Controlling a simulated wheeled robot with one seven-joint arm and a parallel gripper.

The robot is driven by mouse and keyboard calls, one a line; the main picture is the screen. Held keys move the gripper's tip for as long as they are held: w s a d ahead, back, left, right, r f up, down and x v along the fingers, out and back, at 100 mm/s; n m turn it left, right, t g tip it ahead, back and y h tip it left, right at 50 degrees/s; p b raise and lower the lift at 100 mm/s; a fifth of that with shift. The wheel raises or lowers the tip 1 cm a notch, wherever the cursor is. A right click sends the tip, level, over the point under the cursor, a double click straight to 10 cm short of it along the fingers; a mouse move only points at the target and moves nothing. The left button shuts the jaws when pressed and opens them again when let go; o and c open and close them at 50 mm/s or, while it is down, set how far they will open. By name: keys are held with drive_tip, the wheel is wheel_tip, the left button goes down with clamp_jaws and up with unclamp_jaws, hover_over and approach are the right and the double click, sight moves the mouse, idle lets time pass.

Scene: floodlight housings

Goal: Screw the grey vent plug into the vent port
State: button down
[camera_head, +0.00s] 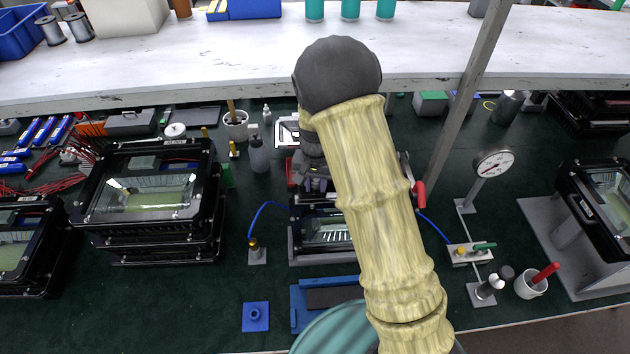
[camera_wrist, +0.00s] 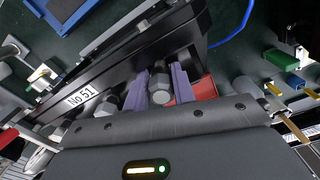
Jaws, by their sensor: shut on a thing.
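The grey vent plug (camera_wrist: 160,89) sits between the purple fingers of my gripper (camera_wrist: 161,88) in the wrist view, which are shut on it. It is at the side wall of a black floodlight housing (camera_wrist: 132,70) with a label "No 51" (camera_wrist: 80,96). The vent port cannot be seen; whether the plug touches it or is in its thread cannot be told. In the head view my gripper (camera_head: 318,184) is at the back edge of the housing (camera_head: 325,231), partly behind my yellow-sleeved arm.
Stacked housings (camera_head: 150,205) stand at left. A blue block (camera_head: 255,316) and blue tray (camera_head: 298,308) lie in front.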

sight(317, 181)
drive_tip(key=m+p, duration=0.1)
drive_tip(key=m, duration=0.2)
drive_tip(key=shift+w+d+m, duration=0.1)
drive_tip(key=shift+m, duration=0.2)
drive_tip(key=c, duration=1)
unclamp_jaws()
drive_tip(key=shift+r, duration=0.1)
drive_tip(key=shift+r+p, duration=3)
drive_tip(key=shift+r, duration=0.55)
